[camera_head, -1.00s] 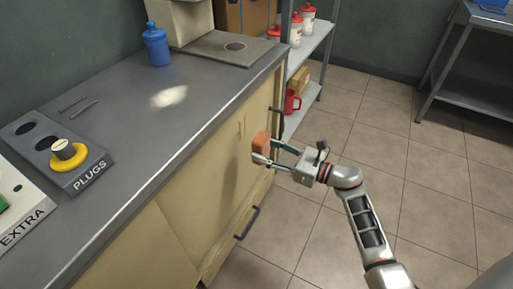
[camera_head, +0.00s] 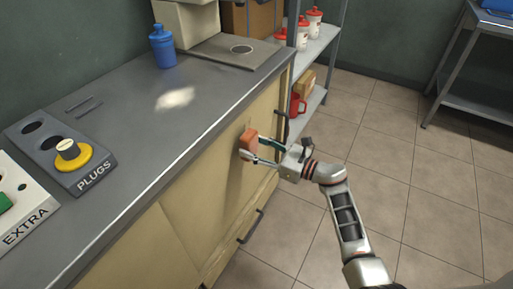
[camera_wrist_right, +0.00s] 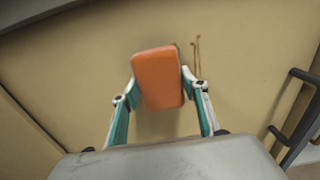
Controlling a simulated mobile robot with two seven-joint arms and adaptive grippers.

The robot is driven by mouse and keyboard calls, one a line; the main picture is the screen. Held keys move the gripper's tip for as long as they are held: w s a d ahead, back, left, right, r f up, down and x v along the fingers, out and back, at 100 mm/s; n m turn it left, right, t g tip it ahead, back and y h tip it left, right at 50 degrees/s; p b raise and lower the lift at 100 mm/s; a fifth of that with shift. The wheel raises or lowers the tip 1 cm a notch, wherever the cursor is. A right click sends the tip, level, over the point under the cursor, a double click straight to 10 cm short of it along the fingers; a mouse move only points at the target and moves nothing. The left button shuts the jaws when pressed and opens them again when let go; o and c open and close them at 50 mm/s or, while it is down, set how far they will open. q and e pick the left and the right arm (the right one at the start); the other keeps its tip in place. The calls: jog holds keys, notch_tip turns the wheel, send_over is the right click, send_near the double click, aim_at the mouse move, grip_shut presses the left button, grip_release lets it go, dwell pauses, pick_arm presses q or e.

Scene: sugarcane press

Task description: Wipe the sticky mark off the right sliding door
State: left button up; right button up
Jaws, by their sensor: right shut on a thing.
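My right gripper (camera_head: 254,148) is shut on an orange sponge (camera_head: 249,139), held at the tan door (camera_head: 205,190) under the counter. In the right wrist view, the sponge (camera_wrist_right: 158,80) sits between the two fingers. The sticky mark (camera_wrist_right: 197,56) shows there as thin brown streaks on the door, just right of the sponge's upper edge. Part of it may lie behind the sponge. In the head view I cannot make the mark out. Whether the sponge touches the door is hard to tell. My left gripper is not in view.
A dark door handle (camera_head: 282,127) is just beyond the sponge, and another handle (camera_head: 251,226) is lower down. The grey counter (camera_head: 140,135) overhangs above. A shelf rack (camera_head: 313,102) with a red mug (camera_head: 297,105) stands behind. The tiled floor (camera_head: 400,190) at right is clear.

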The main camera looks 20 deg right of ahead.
jog(key=shift+x, duration=0.8)
dwell(0.6)
jog(key=shift+b, duration=0.3)
